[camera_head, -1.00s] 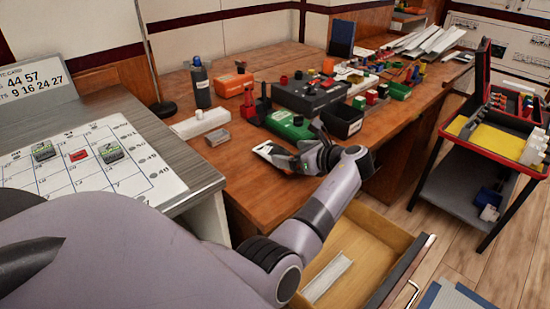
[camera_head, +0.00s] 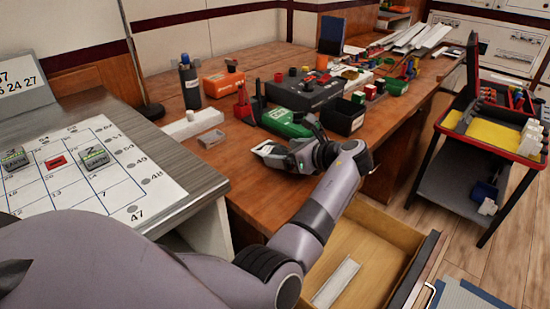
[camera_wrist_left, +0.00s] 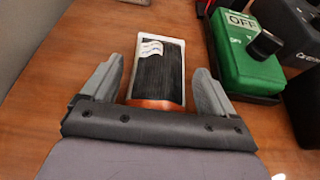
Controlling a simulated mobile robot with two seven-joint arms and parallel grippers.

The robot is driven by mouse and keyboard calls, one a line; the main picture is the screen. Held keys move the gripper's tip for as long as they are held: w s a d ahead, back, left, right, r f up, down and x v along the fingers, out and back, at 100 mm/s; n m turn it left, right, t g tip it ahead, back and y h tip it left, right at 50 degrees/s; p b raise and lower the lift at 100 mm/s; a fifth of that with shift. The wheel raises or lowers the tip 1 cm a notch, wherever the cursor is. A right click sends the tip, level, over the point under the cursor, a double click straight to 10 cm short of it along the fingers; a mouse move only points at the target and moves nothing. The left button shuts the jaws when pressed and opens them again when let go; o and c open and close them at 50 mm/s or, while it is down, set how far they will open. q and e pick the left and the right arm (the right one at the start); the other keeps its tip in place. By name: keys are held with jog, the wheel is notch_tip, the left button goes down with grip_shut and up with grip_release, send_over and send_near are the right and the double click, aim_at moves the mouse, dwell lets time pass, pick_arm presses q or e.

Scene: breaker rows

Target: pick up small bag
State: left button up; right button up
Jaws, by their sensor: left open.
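The small bag (camera_wrist_left: 158,80) looks like a flat clear pouch with dark contents, a white label and an orange-brown end. It lies on the wooden bench top (camera_head: 225,180). My left gripper (camera_wrist_left: 157,66) is open, with one finger on each side of the bag and visible gaps between. In the head view the left gripper (camera_head: 285,158) is low over the bench near its front edge, and the pale end of the bag (camera_head: 267,149) shows beyond it. The gripper hides the rest of the bag there. My right gripper is not in view.
A green box with an OFF label (camera_wrist_left: 243,50) stands close to the right finger. A black bin (camera_head: 344,117) and dark case (camera_head: 303,92) are beyond. A small clear box (camera_head: 211,138) lies left. An open drawer (camera_head: 375,240) sits below the bench.

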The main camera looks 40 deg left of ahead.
pick_arm(q)
jog(key=shift+a+f, duration=0.15)
jog(key=shift+a, duration=0.1)
jog(key=c, duration=1.1)
